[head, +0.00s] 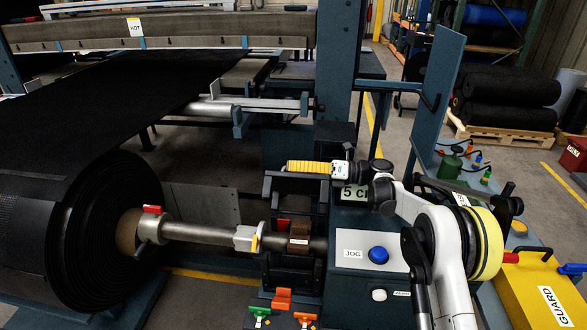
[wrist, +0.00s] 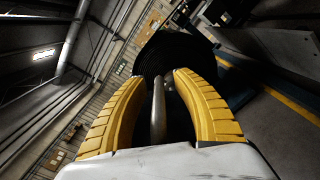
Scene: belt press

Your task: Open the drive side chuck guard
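My gripper (head: 292,167) reaches left from my white arm, with its yellow fingers just above a dark frame (head: 268,200) around the shaft's chuck. I take this frame to be the chuck guard, but its open or shut state is unclear. A brown block (head: 299,232) sits inside it on the shaft (head: 200,234). In the wrist view the yellow fingers of my gripper (wrist: 161,80) are apart, with a grey bar (wrist: 158,110) between them. I see gaps beside the bar. Whether it is the guard's handle is unclear.
A large black roll (head: 75,235) is on the shaft at left. A console with a blue JOG button (head: 378,255) stands under my arm. A yellow box labelled GUARD (head: 530,275) is at lower right. A blue post (head: 340,80) rises behind my gripper.

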